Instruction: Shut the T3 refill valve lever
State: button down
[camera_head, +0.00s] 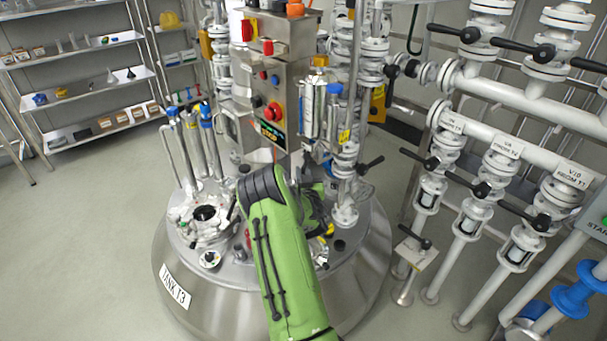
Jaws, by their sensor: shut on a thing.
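The steel tank T3 (185,287) stands in the middle, with its label on the lower left side. My green arm reaches up over its lid. My gripper (322,212) is at the right part of the lid, beside the white flanged pipe, and mostly hidden behind my own arm. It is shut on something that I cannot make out. A black lever (370,163) sticks out to the right from the white pipe fitting above the lid, apart from the green arm. I cannot read any label that marks the T3 refill valve lever.
A control box (275,100) with a red button rises behind the lid. Several steel tubes (190,145) stand at the lid's left. White pipes with black-levered valves (478,190) crowd the right. Shelves (88,95) stand at the back left. The left floor is clear.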

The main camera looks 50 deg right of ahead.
jog(key=shift+r+p, duration=0.1)
jog(key=shift+p, duration=0.3)
jog(key=shift+s+r+n+g+y+p, duration=0.2)
jog(key=shift+n+g+y+p, duration=0.1)
jog(key=shift+p, duration=0.9)
jog(key=s+a+r+n+g+y+p, duration=0.1)
jog(key=s+r+n+g+y+p, duration=0.3)
jog(key=g+p, duration=0.8)
jog(key=shift+s+r+n+g+y+p, duration=0.35)
jog(key=shift+n+y+p, duration=0.55)
jog(key=shift+p, duration=0.9)
jog(key=shift+r+g, duration=0.15)
jog(key=shift+g, duration=0.1)
jog(key=c, duration=1.1)
grip_release()
jog(key=shift+c, duration=0.2)
